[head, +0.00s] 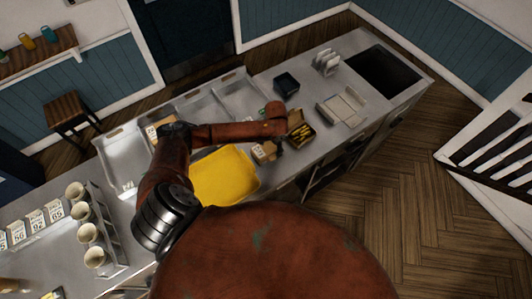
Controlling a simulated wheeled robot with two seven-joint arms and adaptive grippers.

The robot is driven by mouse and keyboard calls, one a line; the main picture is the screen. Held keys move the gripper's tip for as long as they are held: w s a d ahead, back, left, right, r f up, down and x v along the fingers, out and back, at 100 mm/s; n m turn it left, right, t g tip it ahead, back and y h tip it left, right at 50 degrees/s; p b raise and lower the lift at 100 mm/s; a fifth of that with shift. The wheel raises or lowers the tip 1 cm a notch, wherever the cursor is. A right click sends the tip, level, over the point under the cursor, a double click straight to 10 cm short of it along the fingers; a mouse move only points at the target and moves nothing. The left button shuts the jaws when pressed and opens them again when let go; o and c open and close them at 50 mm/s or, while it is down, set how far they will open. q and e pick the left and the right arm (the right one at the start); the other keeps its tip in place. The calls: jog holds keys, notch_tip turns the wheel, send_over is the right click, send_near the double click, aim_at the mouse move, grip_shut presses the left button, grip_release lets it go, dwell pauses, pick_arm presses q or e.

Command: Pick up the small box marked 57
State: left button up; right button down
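My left arm reaches over the counter, and its gripper (279,147) points down at the counter's front part. A small brown box with a pale label (264,153) stands just left of the gripper. Whether they touch I cannot tell. An open brown box with yellow pieces in it (301,132) stands just right of the gripper. Another small labelled box (152,133) is partly hidden behind my arm. No number 57 can be read on any of these boxes. The fingers are too small and dark to show whether they are open. My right gripper is out of view.
A yellow tray (225,178) lies left of the gripper, partly under my arm. Steel bins (243,97) line the back. A black container (286,84), a pale rack (342,107) and a dark hob (385,71) are to the right. Cups (87,233) and numbered cards (37,221) stand at left.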

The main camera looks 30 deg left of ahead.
pick_arm(q)
jog(key=c, duration=0.7)
jog(key=shift+c, duration=0.2)
